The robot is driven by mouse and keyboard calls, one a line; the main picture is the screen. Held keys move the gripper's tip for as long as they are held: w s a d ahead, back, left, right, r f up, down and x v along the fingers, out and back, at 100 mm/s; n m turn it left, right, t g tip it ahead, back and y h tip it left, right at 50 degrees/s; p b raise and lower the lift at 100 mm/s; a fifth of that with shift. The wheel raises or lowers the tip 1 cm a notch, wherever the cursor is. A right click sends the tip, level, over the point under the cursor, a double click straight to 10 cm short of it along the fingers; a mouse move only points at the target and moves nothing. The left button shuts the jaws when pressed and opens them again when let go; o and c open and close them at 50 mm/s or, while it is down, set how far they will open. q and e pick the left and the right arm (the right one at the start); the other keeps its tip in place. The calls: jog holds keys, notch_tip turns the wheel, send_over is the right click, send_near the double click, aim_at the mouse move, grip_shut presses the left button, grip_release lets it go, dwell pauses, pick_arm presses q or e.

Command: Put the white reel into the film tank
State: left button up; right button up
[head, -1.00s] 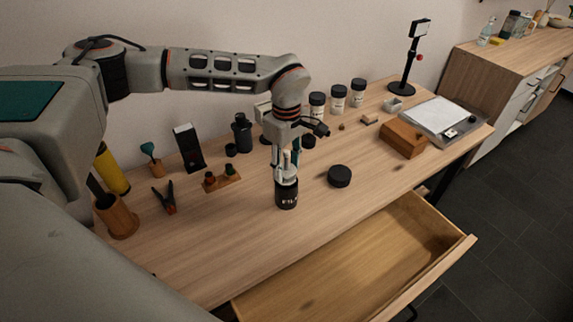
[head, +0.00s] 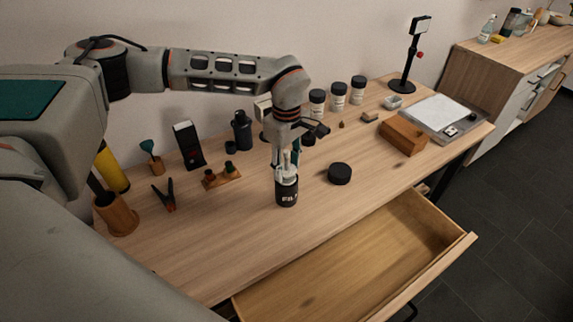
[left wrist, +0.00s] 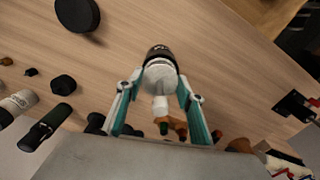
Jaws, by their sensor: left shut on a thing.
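The film tank (head: 287,196) is a black upright cylinder with white lettering, standing on the table. The white reel (head: 288,176) is at the tank's open top, upright, with its lower part hidden by the tank wall. My left gripper (head: 286,168) points down over the tank and is shut on the reel. In the left wrist view the reel (left wrist: 160,74) lies between the teal fingers of my left gripper (left wrist: 159,84), with the tank's dark rim (left wrist: 158,50) just beyond it. How deep the reel sits is hard to tell. My right gripper is out of view.
A black round lid (head: 339,174) lies right of the tank. A small wooden rack (head: 221,178) and a clamp (head: 165,198) are to its left. Dark bottles and several white-labelled jars (head: 338,98) stand behind. An open drawer (head: 350,265) juts out in front.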

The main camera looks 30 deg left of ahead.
aim_at(287, 152)
pick_arm(q)
jog(key=shift+f+b, duration=0.45)
jog(key=shift+f, duration=0.55)
jog(key=o, duration=1.2)
jog(key=shift+r, duration=0.15)
notch_tip(287, 152, up, 12)
jog(key=shift+f, duration=0.1)
